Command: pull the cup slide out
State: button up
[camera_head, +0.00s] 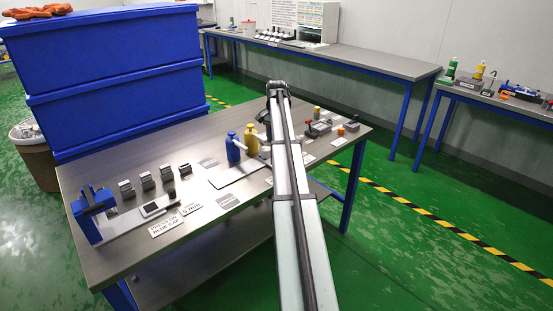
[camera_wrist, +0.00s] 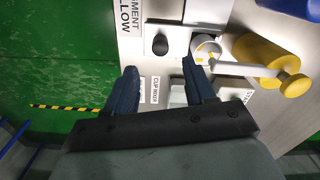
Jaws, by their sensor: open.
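In the wrist view my gripper (camera_wrist: 159,64) is open, its two dark blue fingers apart with nothing between them. Just beyond the fingertips is a dark rounded knob (camera_wrist: 160,44) on a pale grey plate, which looks like the cup slide (camera_wrist: 175,32). Right of the knob is a round white cup-like part (camera_wrist: 206,48), under or beside the spout of the yellow drum (camera_wrist: 258,52). The yellow drum also shows in the head view (camera_head: 251,141), left of my arm. There my arm hides the slide and cup. Whether the fingers touch the knob cannot be told.
A blue drum (camera_head: 232,149) stands beside the yellow one on the table (camera_head: 130,247). A blue-framed device (camera_head: 91,213) and several small grey blocks sit at the left. A red-topped item (camera_head: 319,126) is right of my arm. Large blue crates (camera_head: 105,60) rise behind.

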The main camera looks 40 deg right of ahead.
notch_tip(320, 180, down, 10)
jog(key=shift+r, duration=0.25)
jog(key=shift+c, duration=0.4)
grip_shut()
dwell(0.4)
